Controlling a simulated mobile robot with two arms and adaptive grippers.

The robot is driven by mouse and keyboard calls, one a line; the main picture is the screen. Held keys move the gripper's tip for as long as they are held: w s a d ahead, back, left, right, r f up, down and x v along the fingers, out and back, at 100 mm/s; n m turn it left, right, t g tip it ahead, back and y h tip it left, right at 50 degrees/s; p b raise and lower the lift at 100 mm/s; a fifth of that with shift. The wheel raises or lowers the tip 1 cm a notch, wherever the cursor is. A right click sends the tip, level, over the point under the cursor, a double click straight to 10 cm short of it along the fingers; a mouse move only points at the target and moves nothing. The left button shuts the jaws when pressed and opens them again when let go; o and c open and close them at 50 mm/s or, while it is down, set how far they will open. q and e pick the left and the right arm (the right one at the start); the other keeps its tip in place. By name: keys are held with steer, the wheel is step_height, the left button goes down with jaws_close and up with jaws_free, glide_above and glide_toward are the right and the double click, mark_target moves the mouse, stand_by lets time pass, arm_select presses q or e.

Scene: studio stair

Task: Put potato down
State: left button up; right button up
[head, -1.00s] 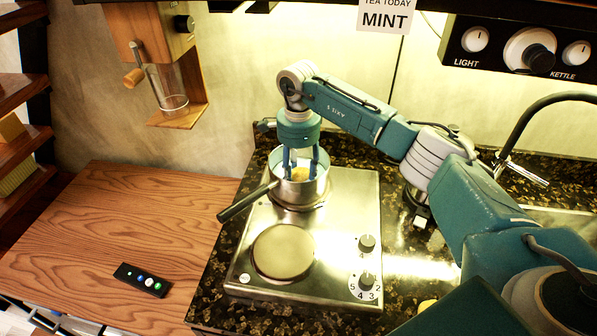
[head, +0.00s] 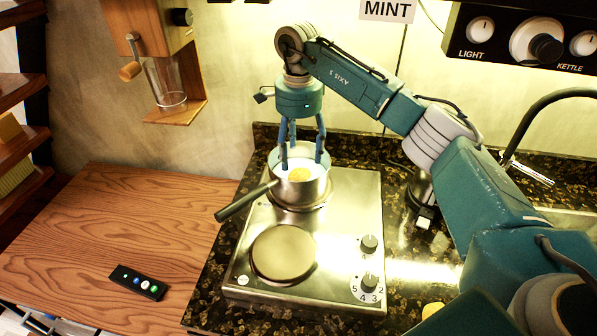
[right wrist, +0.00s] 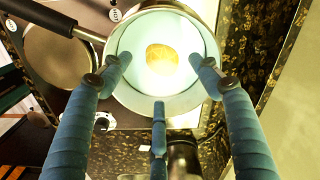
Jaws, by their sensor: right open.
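The potato (head: 299,174) is a yellowish lump inside the steel saucepan (head: 300,190). The pan stands on the rear burner of the steel hotplate (head: 345,215), its dark handle pointing to the lower left. In the right wrist view the potato (right wrist: 162,58) lies on the pale inside of the pan, apart from the fingers. My right gripper (head: 302,160) is above the pan, pointing down, its blue fingers spread and empty. In the right wrist view its fingers (right wrist: 160,85) stand apart around the pan's opening. My left gripper is not in view.
The front burner (head: 283,252) is bare. A wooden table (head: 120,225) at the left holds a small black remote (head: 138,283) and is otherwise clear. A wall dispenser (head: 165,75) hangs at the back left. A black tap (head: 540,120) stands at the right.

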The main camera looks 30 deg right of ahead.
mark_target(299, 172)
step_height(299, 172, up, 5)
steer(key=shift+f+b, duration=0.1)
steer(key=shift+b, duration=0.3)
steer(key=shift+f, duration=0.1)
